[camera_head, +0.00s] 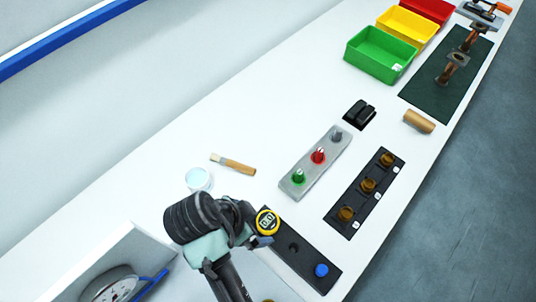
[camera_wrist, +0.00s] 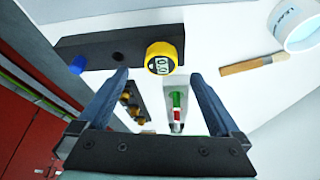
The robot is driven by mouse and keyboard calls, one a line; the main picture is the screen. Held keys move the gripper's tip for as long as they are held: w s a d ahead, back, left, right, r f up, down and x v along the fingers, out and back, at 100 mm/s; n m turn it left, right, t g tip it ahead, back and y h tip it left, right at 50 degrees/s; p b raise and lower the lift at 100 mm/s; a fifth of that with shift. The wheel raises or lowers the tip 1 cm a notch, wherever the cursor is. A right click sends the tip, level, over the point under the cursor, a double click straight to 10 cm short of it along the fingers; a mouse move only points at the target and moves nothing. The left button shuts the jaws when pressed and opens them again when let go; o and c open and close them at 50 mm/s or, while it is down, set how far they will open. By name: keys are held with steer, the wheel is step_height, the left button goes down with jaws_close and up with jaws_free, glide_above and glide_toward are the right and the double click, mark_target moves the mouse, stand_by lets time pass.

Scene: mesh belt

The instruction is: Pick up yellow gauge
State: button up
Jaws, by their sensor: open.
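The yellow gauge (camera_head: 267,222) is a small round yellow piece with a digital display. It sits at one end of a black block (camera_head: 313,267) that also holds a blue round piece (camera_head: 321,270). In the wrist view the yellow gauge (camera_wrist: 162,57) is beyond the fingertips, in the gap between them and slightly above centre. My gripper (camera_wrist: 158,78) is open, with blue-grey fingers wide apart and nothing between them. In the head view my arm is beside the gauge's left, and the fingers are mostly hidden there.
A grey block (camera_head: 300,181) with coloured pieces and a black rack (camera_head: 350,222) with brown pieces lie to the right. A dial scale (camera_head: 115,285) is at lower left. Coloured bins (camera_head: 378,55) stand far back.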

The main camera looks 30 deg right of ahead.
mark_target(267, 221)
steer(key=shift+x, duration=0.8)
steer(key=shift+w+d+f+p, duration=0.1)
steer(key=shift+d+f+p, duration=0.3)
steer(key=shift+f+p, duration=0.1)
steer(key=x, duration=0.4)
steer(key=shift+w+d+p, duration=0.1)
steer(key=shift+p, duration=0.3)
